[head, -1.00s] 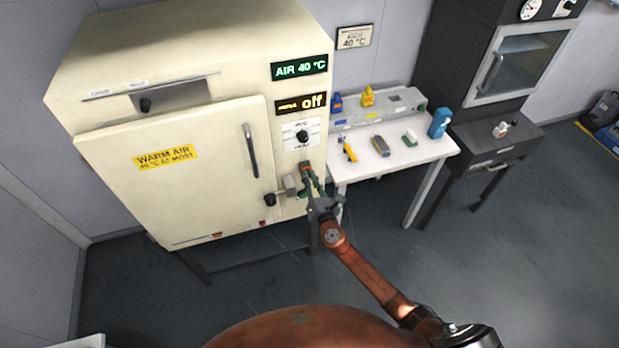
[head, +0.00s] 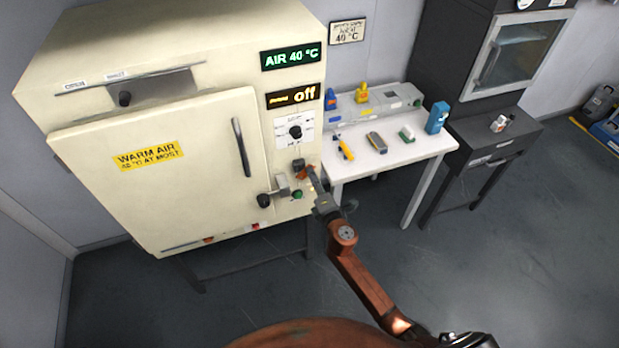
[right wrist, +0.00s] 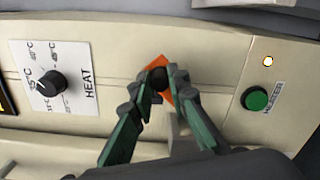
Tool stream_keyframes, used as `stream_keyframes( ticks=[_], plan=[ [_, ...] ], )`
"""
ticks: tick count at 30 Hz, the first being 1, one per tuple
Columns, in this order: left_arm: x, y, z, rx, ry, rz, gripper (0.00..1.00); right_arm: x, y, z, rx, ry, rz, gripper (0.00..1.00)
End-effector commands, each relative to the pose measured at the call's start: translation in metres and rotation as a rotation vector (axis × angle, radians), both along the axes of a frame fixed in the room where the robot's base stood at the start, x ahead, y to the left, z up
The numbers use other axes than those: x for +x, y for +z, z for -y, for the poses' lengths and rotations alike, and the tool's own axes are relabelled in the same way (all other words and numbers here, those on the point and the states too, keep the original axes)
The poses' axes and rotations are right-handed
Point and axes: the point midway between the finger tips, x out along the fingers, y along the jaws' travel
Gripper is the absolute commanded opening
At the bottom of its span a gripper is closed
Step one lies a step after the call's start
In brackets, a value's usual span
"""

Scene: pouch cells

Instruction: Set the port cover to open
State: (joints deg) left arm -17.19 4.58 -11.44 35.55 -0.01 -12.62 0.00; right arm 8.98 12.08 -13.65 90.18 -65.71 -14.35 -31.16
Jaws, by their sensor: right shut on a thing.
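The port cover appears to be the small orange piece with a black knob (right wrist: 159,78) on the front panel of the cream cabinet. In the head view, an orange and dark piece (head: 299,168) shows at the same place, below the heat dial. My right gripper (right wrist: 161,84) has its green fingers on either side of the black knob and is shut on it. The fingers hide part of the orange piece. The right gripper (head: 312,174) also reaches the panel in the head view. My left gripper is not in view.
A heat dial (right wrist: 51,84) and a green button (right wrist: 256,99) flank the piece. The door latch (head: 267,198) is close by at left. A white table (head: 350,166) with small items stands right of the cabinet. The floor in front is clear.

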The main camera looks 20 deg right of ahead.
Motion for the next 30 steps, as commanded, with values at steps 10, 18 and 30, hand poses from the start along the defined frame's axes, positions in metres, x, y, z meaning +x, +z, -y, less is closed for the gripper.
stream_keyframes(
  ticks=[10, 18, 30],
  plan=[
    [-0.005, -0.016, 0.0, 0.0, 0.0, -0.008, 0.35, 0.0, -0.015, 0.009, 0.334, -0.001, -0.013, 0.0],
    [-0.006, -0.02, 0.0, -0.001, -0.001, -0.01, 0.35, 0.0, -0.024, 0.013, 0.568, -0.002, -0.021, 0.0],
    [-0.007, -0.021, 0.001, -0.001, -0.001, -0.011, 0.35, 0.0, -0.033, 0.015, 0.781, -0.002, -0.028, 0.0]
  ],
)
